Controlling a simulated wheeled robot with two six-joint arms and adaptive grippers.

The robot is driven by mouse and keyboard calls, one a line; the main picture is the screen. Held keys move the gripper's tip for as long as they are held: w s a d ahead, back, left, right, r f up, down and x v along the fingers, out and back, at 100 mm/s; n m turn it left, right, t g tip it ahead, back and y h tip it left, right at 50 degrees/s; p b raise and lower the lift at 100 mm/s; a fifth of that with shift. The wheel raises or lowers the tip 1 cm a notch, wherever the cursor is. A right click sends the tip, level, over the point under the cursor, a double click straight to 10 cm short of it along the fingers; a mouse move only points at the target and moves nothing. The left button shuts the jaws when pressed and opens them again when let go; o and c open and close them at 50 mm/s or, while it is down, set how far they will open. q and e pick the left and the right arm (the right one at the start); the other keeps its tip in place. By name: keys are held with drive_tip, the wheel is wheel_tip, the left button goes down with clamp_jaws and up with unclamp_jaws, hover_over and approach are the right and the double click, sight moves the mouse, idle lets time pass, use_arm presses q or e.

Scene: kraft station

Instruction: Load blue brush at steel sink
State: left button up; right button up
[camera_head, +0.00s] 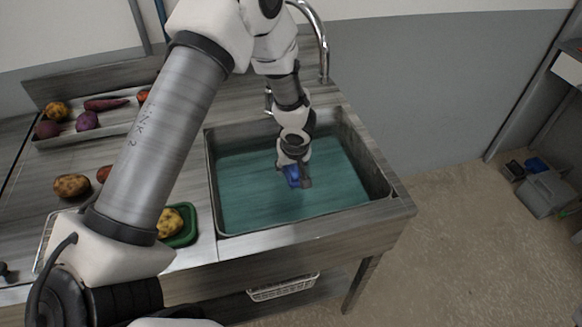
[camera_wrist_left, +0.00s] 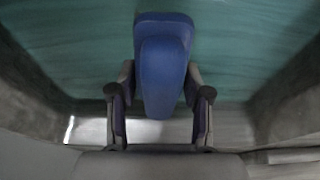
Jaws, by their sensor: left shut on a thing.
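The steel sink (camera_head: 385,187) is set into the counter and its bottom shows teal. My left gripper (camera_head: 295,180) is over the sink basin, pointing down, and is shut on the blue brush (camera_head: 291,175). In the left wrist view the blue brush (camera_wrist_left: 163,75) sits between the two fingers of my left gripper (camera_wrist_left: 160,105), with the teal basin behind it. In the head view the gripper partly hides the brush. I cannot tell whether the brush touches the sink bottom. My right gripper is not in view.
A curved faucet (camera_head: 322,45) stands behind the sink. A tray (camera_head: 70,138) with several potatoes is at the back left. A green dish (camera_head: 187,233) with a yellow potato (camera_head: 170,222) is left of the sink. A white basket (camera_head: 284,289) is below the counter. The floor at right is mostly clear.

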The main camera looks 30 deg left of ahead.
use_arm(q)
drive_tip(key=shift+r+p, duration=3.15)
drive_tip(key=shift+r, duration=2.4)
wheel_tip(320, 180, up, 4)
drive_tip(key=shift+s+p, duration=0.1)
drive_tip(key=shift+p, duration=0.85)
